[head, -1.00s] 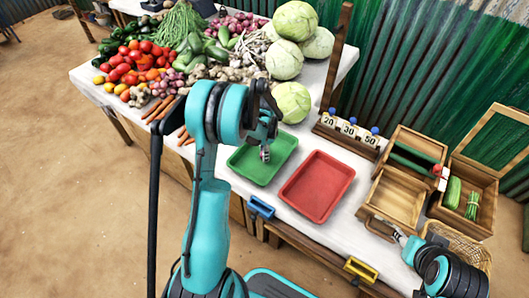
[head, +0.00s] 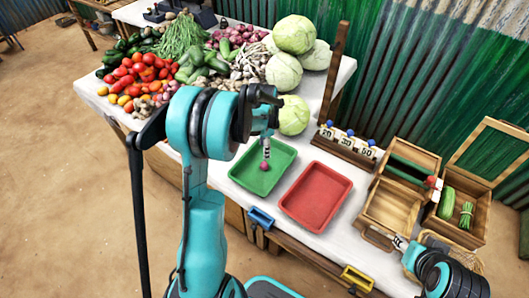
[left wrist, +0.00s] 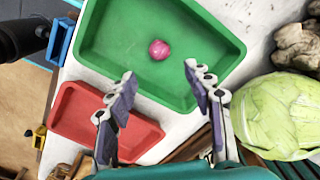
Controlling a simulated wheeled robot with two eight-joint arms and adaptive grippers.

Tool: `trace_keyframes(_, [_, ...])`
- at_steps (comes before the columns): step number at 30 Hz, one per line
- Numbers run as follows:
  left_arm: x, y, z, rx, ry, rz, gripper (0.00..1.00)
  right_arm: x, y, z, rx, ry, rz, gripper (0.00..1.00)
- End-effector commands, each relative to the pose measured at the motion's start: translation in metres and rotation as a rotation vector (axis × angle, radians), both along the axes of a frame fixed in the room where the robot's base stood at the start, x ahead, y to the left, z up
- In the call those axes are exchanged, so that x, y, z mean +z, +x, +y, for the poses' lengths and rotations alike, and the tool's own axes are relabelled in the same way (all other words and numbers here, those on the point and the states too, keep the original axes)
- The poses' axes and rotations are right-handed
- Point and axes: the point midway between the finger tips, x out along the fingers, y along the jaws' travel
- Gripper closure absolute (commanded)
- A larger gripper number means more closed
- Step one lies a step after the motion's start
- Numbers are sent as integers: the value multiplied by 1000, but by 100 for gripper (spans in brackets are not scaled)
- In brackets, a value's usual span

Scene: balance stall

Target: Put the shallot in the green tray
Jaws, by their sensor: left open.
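The shallot (head: 264,167), small, round and pink-red, shows inside the green tray (head: 245,183) in the head view. The left wrist view also shows the shallot (left wrist: 159,50) within the walls of the green tray (left wrist: 225,32), apart from the fingers. My left gripper (left wrist: 159,72) is open and empty, pointing down above the tray. In the head view this gripper (head: 266,146) is just above the shallot. My right gripper (head: 402,243) is low at the right, by a wooden box; its fingers are too small to read.
A red tray (head: 316,197) stands right of the green one. Cabbages (head: 284,72) and heaped vegetables lie behind and left. A wooden stand with number labels (head: 346,141) and wooden boxes (head: 392,208) are to the right. Blue (head: 261,218) and yellow (head: 357,279) clips sit on the front edge.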

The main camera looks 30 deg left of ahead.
Motion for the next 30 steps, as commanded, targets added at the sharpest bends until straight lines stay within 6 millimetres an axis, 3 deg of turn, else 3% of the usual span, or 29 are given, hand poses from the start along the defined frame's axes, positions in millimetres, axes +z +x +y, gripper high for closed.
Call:
trace_keyframes(7, [30,-5,-9,28,5,-23,48,5,0,0,0,0,0,60])
trace_keyframes(11, [65,-21,-31,118,13,-91,48,5,0,0,0,0,0,60])
trace_keyframes(15, [109,-53,-63,266,3,-201,48,4,0,0,0,0,0,60])
trace_keyframes(21, [147,-107,-105,476,-58,-360,48,4,0,0,0,0,0,60])
trace_keyframes(30, [154,-175,-144,737,-217,-535,48,4,0,0,0,0,0,60])
